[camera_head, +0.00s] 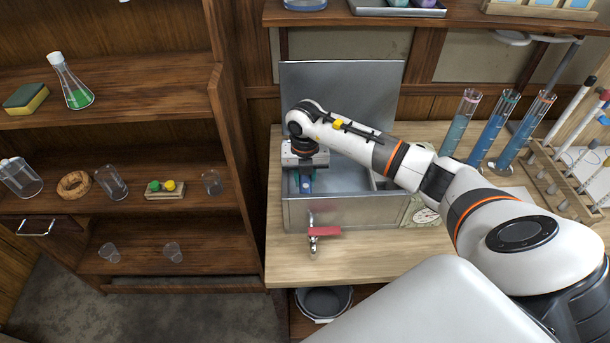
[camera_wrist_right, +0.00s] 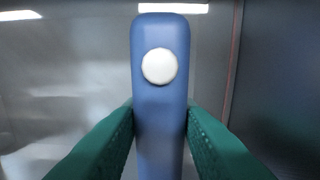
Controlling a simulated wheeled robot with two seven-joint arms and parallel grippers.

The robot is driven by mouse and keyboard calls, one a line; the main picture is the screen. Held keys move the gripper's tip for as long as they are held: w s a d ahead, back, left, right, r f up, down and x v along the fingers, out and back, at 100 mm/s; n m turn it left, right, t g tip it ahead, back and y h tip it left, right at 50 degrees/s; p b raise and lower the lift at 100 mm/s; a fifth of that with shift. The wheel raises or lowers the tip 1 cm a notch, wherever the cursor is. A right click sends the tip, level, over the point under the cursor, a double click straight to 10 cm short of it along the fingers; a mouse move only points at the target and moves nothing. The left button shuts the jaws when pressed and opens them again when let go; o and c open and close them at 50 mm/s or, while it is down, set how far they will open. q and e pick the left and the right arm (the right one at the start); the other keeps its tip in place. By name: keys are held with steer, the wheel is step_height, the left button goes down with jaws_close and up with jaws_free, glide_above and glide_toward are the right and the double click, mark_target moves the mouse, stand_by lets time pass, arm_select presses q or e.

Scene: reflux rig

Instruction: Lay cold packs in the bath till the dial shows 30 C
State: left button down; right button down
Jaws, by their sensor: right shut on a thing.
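The metal bath (camera_head: 345,214) stands on the wooden bench with its lid (camera_head: 372,75) raised at the back. My right gripper (camera_head: 305,183) reaches down into the left part of the bath, shut on a blue cold pack (camera_wrist_right: 160,110). The pack stands upright between the green finger pads (camera_wrist_right: 160,135) and has a white round spot. Whether it touches the bath's floor I cannot tell. The round dial (camera_head: 426,216) is at the bath's front right; its reading is too small to make out. My arm hides part of the bath's inside. My left gripper is out of view.
A red-handled tap (camera_head: 323,231) sticks out at the bath's front. Several tall cylinders with blue liquid (camera_head: 486,138) and a test-tube rack (camera_head: 565,185) stand at the right. A tray (camera_head: 397,10) lies on the upper shelf. The bench in front of the bath is clear.

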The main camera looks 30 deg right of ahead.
steer(key=c, duration=1.1)
jaws_free()
steer(key=shift+f, duration=0.1)
step_height(320, 180, up, 12)
steer(key=p, duration=0.8)
